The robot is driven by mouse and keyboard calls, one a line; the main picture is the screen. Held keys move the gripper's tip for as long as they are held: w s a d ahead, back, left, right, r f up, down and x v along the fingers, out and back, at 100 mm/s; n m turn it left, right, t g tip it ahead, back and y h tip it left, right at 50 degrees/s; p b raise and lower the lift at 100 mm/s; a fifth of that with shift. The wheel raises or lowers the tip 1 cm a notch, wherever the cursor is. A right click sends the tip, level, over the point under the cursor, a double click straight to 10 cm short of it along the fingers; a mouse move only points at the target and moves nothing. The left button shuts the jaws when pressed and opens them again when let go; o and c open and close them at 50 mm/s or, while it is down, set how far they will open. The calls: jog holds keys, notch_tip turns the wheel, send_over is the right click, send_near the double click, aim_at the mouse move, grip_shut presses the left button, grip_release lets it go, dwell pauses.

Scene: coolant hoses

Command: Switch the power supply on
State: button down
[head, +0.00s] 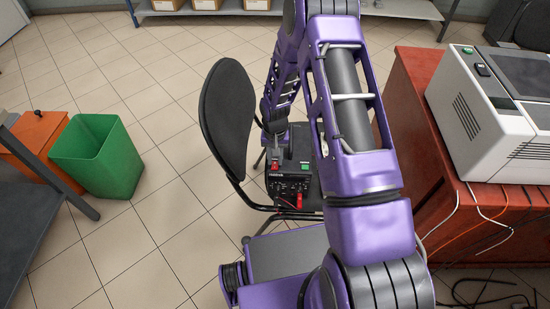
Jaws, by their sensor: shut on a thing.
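The power supply (291,190) is a small black box with a dark front panel. It stands on the seat of a black chair. A red part shows at its top left, a small green part at its top right, and red plugs or leads at its front right. My gripper (275,154) is just above and behind its top left, close to the red part. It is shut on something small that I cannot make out. I cannot tell whether the fingertips touch the power supply. My purple arm hides part of the area to the right.
The chair's backrest (226,115) rises left of the power supply. A green bin (97,157) and an orange box (36,137) stand at left. A red cabinet (425,68) bears a white machine (490,110) at right, with loose cables below it. Tiled floor is clear at centre left.

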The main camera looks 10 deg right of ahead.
jog(key=shift+s+a+f+t+b, duration=0.15)
jog(key=shift+s+f+t+b, duration=0.15)
jog(key=shift+t+b, duration=0.75)
jog(key=shift+s+r+t+h+b, duration=0.1)
jog(key=shift+r+t+h+b, duration=0.3)
jog(key=shift+b, duration=0.55)
jog(key=c, duration=0.7)
grip_release()
jog(key=p+v, duration=0.3)
jog(key=v, duration=1.4)
jog(key=shift+r, duration=0.2)
